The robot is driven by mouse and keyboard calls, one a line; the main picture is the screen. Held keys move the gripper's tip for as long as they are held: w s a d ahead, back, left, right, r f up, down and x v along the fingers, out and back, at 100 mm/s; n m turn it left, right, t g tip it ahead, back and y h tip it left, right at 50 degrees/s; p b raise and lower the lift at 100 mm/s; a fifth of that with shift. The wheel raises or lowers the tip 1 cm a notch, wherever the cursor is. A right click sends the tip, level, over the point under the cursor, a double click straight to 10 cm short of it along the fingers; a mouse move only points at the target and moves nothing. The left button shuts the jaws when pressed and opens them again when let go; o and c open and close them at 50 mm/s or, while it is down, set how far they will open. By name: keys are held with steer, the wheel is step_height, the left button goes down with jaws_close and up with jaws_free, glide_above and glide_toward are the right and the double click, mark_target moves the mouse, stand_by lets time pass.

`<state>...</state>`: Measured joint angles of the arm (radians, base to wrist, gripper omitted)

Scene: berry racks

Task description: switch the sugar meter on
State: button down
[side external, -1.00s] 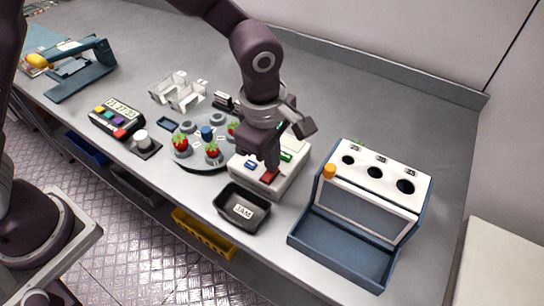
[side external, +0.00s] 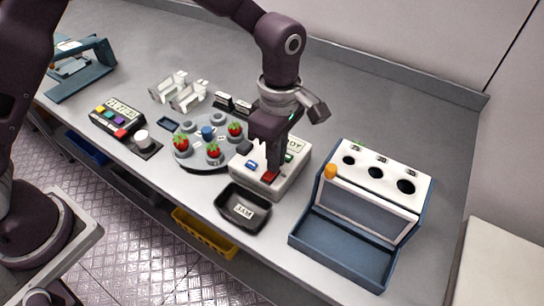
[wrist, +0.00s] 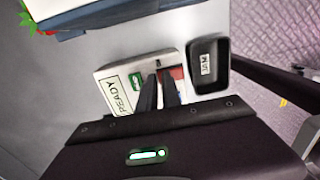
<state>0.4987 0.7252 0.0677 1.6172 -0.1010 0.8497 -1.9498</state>
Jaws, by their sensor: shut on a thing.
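The white meter box (side external: 293,180), which looks like the sugar meter, stands right of the round berry plate. It has a red switch (side external: 270,178) and a blue button (side external: 251,165) near its front edge. In the wrist view its screen (wrist: 122,95) reads READY, beside a green patch (wrist: 136,79). My gripper (side external: 272,170) points down at the red switch, its fingertips at it and partly covering it. In the wrist view the fingers (wrist: 160,75) are close together over the box, with red (wrist: 177,73) showing beside them. The exact contact is hidden.
A black JAM tray (side external: 232,219) stands just in front of the box. A blue rack (side external: 300,237) with a holed white top stands to the right. The round plate (side external: 196,142) with several strawberries is at left. A dark keypad (side external: 104,130) lies farther left.

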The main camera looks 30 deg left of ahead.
steer(key=shift+s+a+f, duration=0.1)
steer(key=shift+s+f, duration=0.25)
steer(key=shift+f, duration=0.1)
steer(key=shift+s+r, duration=0.1)
steer(key=shift+s, duration=0.55)
steer(key=shift+r, duration=0.15)
step_height(320, 180, up, 14)
steer(key=w+r, duration=0.1)
steer(key=w, duration=0.2)
steer(key=s+a+r+m+t, duration=0.1)
steer(key=s+a+r+m, duration=0.1)
steer(key=a+r, duration=0.25)
steer(key=s+a+r+m+t+h, duration=0.1)
steer(key=s+a+r+m+t, duration=0.1)
steer(key=s+a+r+m, duration=0.35)
steer(key=s+a+f+m+t, duration=0.1)
steer(key=s+a+f+m, duration=0.1)
steer(key=s+a+m, duration=0.2)
steer(key=s+a+f+m+t+y, duration=0.1)
steer(key=s+a+m, duration=0.4)
steer(key=s, duration=0.6)
step_height(320, 180, down, 3)
steer(key=shift+r+m+t, duration=0.15)
steer(key=shift+m+t, duration=0.45)
steer(key=shift+m, duration=0.15)
